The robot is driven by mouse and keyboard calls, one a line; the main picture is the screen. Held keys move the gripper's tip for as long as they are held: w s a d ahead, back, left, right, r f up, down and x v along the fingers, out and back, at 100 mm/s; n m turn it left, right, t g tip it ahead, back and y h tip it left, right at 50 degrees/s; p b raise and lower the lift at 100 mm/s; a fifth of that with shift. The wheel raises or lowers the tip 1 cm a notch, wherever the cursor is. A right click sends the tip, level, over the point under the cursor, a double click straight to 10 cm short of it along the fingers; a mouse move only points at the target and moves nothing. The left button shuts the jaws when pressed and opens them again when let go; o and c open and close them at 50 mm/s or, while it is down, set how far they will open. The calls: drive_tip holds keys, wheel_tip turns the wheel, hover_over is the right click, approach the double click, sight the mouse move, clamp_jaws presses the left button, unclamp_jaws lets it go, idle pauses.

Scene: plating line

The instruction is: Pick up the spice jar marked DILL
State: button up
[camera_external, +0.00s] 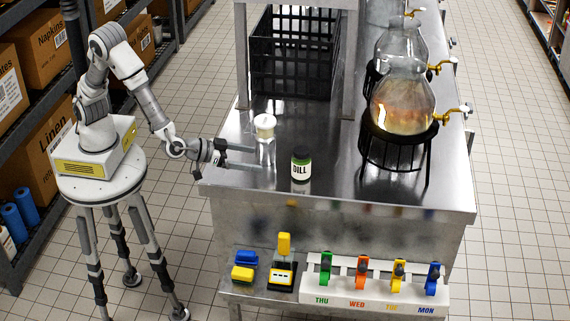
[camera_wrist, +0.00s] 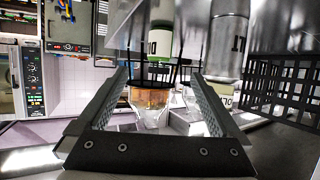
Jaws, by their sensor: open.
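My gripper (camera_external: 264,159) is open and empty, reaching in from the left over the counter edge. The wrist view appears upside down. There the green-banded jar (camera_wrist: 160,38) shows ahead, in line with the gap between my fingers (camera_wrist: 158,76), its label mostly unreadable.
A white-lidded jar (camera_external: 264,124) stands beyond the fingers; it also shows in the wrist view (camera_wrist: 230,38). A glass flask (camera_external: 402,103) on a black stand is to the right. A black crate (camera_external: 292,70) is behind.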

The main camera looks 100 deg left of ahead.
drive_tip(key=b, duration=0.1)
approach(302, 163)
drive_tip(key=w+a+f, duration=0.2)
drive_tip(key=f, duration=0.1)
drive_tip(key=w+a+f, duration=0.1)
drive_tip(key=a, duration=0.1)
drive_tip(key=shift+f, duration=0.4)
drive_tip(key=shift+r+x, duration=0.15)
drive_tip(key=shift+x, duration=1.25)
drive_tip(key=shift+r+x, duration=0.2)
drive_tip(key=shift+x, duration=1.2)
drive_tip(key=shift+w+a, duration=0.1)
drive_tip(key=shift+a, duration=0.05)
drive_tip(key=shift+c, duration=0.3)
drive_tip(key=shift+r, duration=0.1)
clamp_jaws()
